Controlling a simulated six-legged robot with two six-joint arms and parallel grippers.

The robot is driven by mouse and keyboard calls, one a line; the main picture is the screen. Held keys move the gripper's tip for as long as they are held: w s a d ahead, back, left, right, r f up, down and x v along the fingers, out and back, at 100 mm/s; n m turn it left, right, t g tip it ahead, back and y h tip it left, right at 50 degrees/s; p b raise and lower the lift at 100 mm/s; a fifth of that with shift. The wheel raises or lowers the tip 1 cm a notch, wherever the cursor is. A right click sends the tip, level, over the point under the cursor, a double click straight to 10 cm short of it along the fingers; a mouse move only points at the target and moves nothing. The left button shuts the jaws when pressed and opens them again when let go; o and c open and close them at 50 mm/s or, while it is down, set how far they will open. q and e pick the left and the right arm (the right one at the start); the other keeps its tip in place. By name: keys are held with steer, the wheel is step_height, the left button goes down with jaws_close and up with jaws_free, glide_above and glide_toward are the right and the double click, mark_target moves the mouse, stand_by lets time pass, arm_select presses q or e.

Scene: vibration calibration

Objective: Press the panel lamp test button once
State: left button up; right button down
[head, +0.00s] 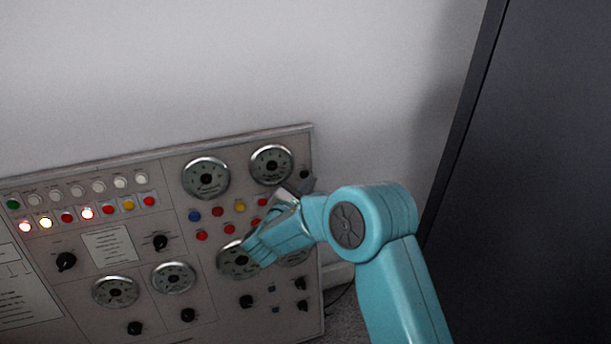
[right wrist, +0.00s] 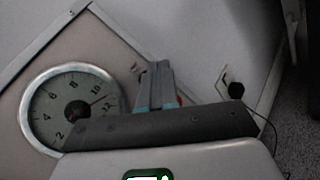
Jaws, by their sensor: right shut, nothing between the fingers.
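The control panel (head: 140,245) leans tilted in the head view, with gauges, knobs, lamps and coloured buttons. No readable label marks the lamp test button, so I cannot tell which control it is. A small dark round control (head: 304,174) sits at the panel's upper right, beside the top right gauge (head: 271,165). My right gripper (head: 300,189) is shut and empty in front of the panel's right edge, just below that control. In the right wrist view its shut fingers (right wrist: 157,84) point at the panel beside a gauge (right wrist: 50,112). Contact cannot be told. My left gripper is out of view.
A dark cabinet (head: 530,180) stands at the right. A black plug (right wrist: 236,90) with a cable sits at the wall. Bare wall lies above the panel.

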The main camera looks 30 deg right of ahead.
steer(key=s, duration=0.3)
steer(key=s+a+r, duration=0.1)
steer(key=shift+s, duration=0.25)
stand_by(0.7)
